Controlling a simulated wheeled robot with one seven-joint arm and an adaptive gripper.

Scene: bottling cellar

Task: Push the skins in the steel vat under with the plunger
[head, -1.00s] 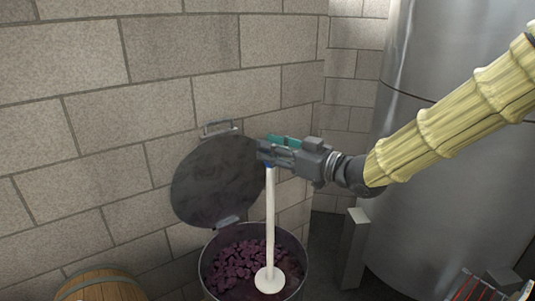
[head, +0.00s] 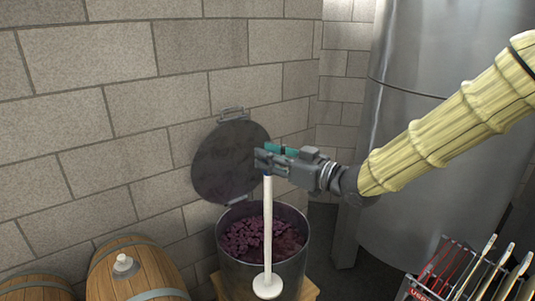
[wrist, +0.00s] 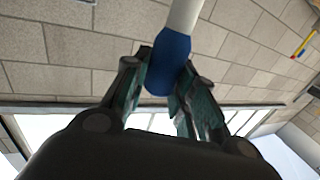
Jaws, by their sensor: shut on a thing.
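The steel vat (head: 238,270) stands open at the lower middle of the head view. Dark purple skins (head: 250,238) lie in clumps inside it, with darker liquid showing at the right. My gripper (head: 262,160) is shut on the blue grip of the plunger (head: 268,225), and the grip (wrist: 168,65) shows between the fingers in the wrist view. The plunger hangs upright. Its white disc (head: 268,286) shows in front of the vat's near wall, apart from the skins. The vat's round lid (head: 225,170) is tilted up against the wall behind.
Wooden barrels (head: 135,275) stand at the lower left, one with a white bung. A large steel tank (head: 430,130) fills the right. A rack (head: 425,290) with several upright tools stands at the lower right. A wooden support (head: 310,290) shows under the vat.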

